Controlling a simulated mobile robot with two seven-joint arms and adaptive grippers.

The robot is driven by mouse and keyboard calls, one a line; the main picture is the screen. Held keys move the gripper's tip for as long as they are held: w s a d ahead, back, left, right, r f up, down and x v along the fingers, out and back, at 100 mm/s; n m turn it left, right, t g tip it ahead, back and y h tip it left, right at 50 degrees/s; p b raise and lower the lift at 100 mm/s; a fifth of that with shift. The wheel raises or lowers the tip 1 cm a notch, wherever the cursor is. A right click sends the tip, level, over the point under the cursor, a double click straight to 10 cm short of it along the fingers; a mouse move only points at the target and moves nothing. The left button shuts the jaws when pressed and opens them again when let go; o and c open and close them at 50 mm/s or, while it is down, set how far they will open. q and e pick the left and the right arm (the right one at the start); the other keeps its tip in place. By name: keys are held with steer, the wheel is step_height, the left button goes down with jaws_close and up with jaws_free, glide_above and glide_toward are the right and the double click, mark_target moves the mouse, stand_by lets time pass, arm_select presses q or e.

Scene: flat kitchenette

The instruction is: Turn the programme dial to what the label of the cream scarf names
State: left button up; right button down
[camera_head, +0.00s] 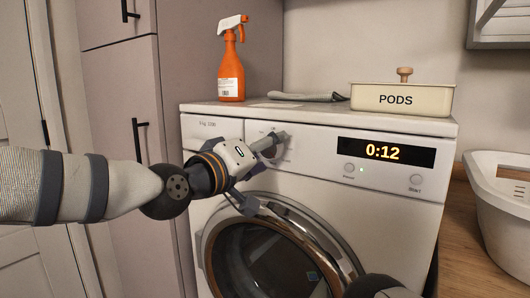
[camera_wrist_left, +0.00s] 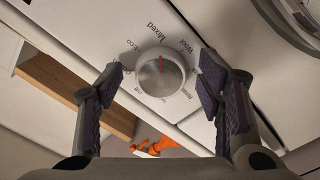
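The programme dial (camera_wrist_left: 160,72) is a round silver knob on the white washing machine (camera_head: 390,172); its red mark points at "Mixed" in the left wrist view. Other words round it include "Wool", "Rinse" and "Eco". My left gripper (camera_wrist_left: 160,75) is open, with a finger on either side of the dial and gaps between. In the head view the left gripper (camera_head: 266,172) largely hides the dial. A greyish folded cloth (camera_head: 307,96) lies on the machine top; I cannot tell whether it is the cream scarf, and no label on it is readable.
An orange spray bottle (camera_head: 231,62) and a cream "PODS" box (camera_head: 402,99) stand on the machine top. The display (camera_head: 385,152) reads 0:12. A white basket (camera_head: 500,205) stands on the wooden counter at right. A dark part at the bottom edge seems to be my right arm.

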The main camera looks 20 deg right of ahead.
arm_select(q)
steer(key=v, duration=1.2)
